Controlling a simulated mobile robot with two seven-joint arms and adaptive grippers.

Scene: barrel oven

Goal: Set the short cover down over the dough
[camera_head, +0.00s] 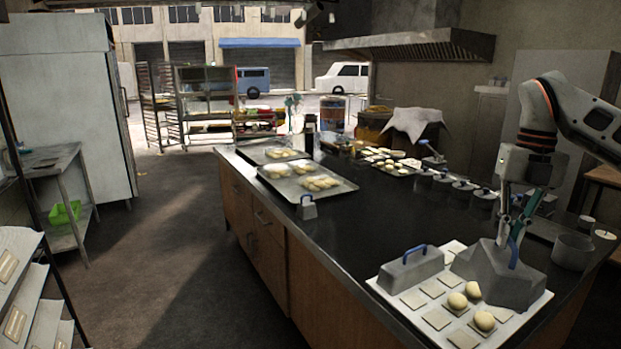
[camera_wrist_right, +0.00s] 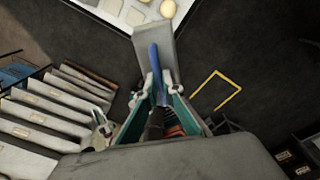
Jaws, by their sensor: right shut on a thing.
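My right gripper (camera_head: 514,226) points down and is shut on the blue handle of a grey cover (camera_head: 492,272). In the wrist view the handle (camera_wrist_right: 155,62) is between the fingers and the grey cover (camera_wrist_right: 152,36) is beyond them. The cover is over the right part of a pale tray (camera_head: 399,312); whether it touches the tray, and what is under it, is hidden. Dough balls (camera_head: 457,301) sit on square pieces just left of and in front of it. They also show at the top of the wrist view (camera_wrist_right: 168,8). My left gripper is not in view.
A second grey cover with a blue handle (camera_head: 410,268) stands on the tray's back left. A small grey cover (camera_head: 306,208) stands near a dough tray (camera_head: 345,186) farther back. A metal pot (camera_head: 573,252) is right of the held cover. The middle of the dark counter (camera_head: 400,215) is clear.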

